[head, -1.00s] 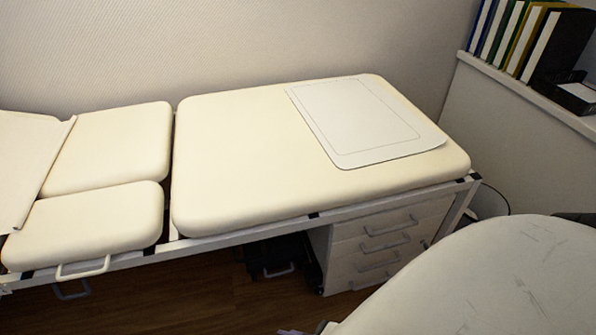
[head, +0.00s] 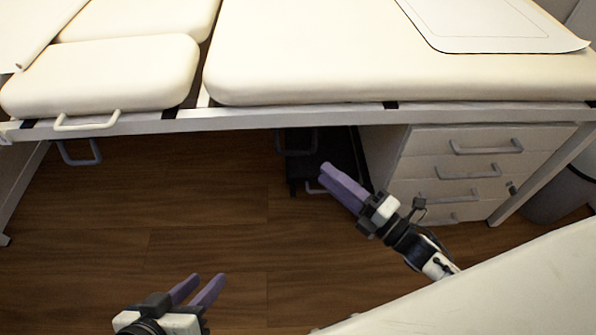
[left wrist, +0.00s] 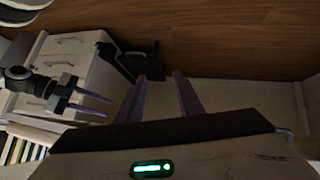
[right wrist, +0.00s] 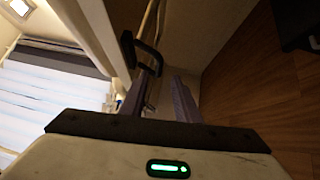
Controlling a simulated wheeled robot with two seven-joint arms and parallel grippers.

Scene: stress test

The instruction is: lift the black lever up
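A dark, bracket-shaped lever (head: 297,143) hangs under the front rail of the cream couch (head: 400,60). In the right wrist view, a black bent handle (right wrist: 143,52), likely this lever, shows ahead of and above the fingers. My right gripper (head: 325,174), with purple fingers, is below and to the right of the lever in the head view. Its fingers are apart in the right wrist view (right wrist: 160,85), with nothing seen between them. My left gripper (head: 206,280) is low at the front, open and empty, well away from the lever.
A black object (head: 345,155) stands on the floor behind my right gripper. A white drawer cabinet (head: 485,170) stands to its right. A pale handle (head: 88,123) and a blue-grey handle (head: 80,153) hang at the left.

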